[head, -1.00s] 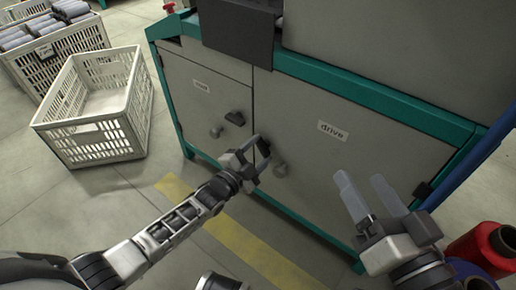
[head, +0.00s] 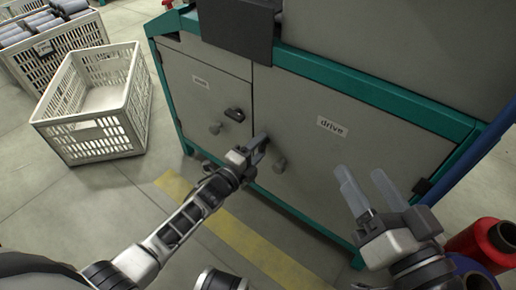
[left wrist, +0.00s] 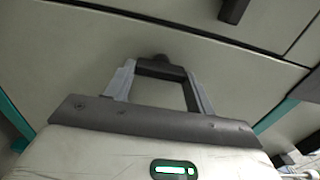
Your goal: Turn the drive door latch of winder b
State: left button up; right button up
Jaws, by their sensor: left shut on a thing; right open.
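The drive door (head: 340,165) is the large right-hand door of the grey and teal cabinet, labelled "drive". My left gripper (head: 258,146) is at this door's left edge, shut on its dark latch (head: 260,137), which the fingers mostly hide in the head view. In the left wrist view the latch (left wrist: 160,70) is a dark bar spanning between the two fingertips, with a rounded bump against the door. My right gripper (head: 367,190) is open and empty in front of the door's right side.
A white crate (head: 95,105) stands on the floor at left. Red spools (head: 490,243) stand at lower right, near my right arm. A yellow floor stripe (head: 245,235) runs before the cabinet.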

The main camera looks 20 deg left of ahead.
dwell(0.4)
pick_arm(q)
jog(key=o, duration=1)
